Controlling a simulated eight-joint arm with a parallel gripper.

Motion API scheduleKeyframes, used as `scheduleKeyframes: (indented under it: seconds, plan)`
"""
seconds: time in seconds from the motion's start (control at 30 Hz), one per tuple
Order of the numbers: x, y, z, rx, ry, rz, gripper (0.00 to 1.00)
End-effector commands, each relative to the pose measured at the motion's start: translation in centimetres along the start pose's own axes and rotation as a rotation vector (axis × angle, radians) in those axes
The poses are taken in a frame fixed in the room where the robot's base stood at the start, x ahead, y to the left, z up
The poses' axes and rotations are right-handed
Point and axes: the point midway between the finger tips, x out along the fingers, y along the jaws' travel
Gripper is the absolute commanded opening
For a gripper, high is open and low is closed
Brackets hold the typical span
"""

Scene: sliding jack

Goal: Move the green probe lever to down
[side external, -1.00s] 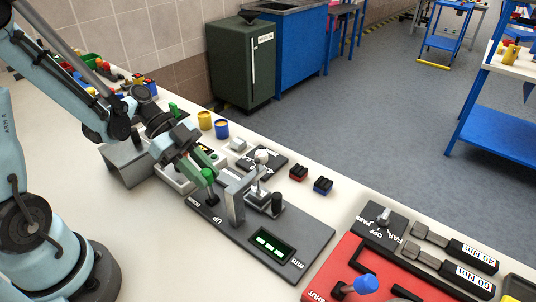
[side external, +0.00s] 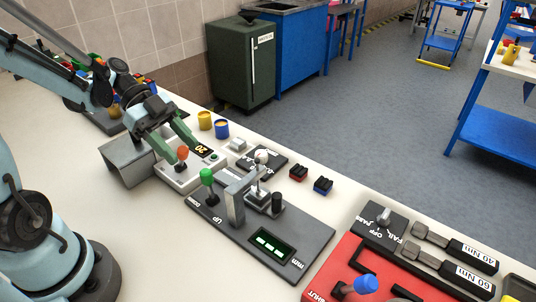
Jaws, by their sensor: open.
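The green probe lever (side external: 207,177) stands at the left end of a dark grey gauge panel (side external: 292,222). Its round green knob leans slightly left on a black stem, toward the side marked DOWN; UP is printed on the other side. My gripper (side external: 187,151) is open, with green fingers, up and left of the knob and apart from it. The fingers hang over a white box with an orange-knobbed lever (side external: 182,153), one finger on each side of that knob in the picture. Whether they touch it, I cannot tell.
A grey metal post (side external: 235,205) and a probe stand (side external: 261,180) rise close right of the lever. A green-lit display (side external: 271,243) marked mm sits on the panel's front.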

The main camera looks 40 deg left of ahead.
Motion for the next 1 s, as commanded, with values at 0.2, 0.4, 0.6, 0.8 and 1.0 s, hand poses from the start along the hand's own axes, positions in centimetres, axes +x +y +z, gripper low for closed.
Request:
scheduleKeyframes:
  seconds: [0.2, 0.4, 0.6, 0.8, 1.0]
  plan:
    - [-3.3, 0.0, 0.0, -0.002, 0.0, -0.002, 0.52]
    - [-4.5, 0.0, 0.0, -0.001, 0.0, 0.0, 0.52]
    - [-4.6, 0.0, 0.0, 0.0, 0.0, 0.0, 0.52]
    - [-4.2, 0.0, -0.2, -0.02, -0.016, 0.015, 0.32]
    - [-1.1, 0.4, -1.9, -0.228, -0.199, 0.115, 0.02]
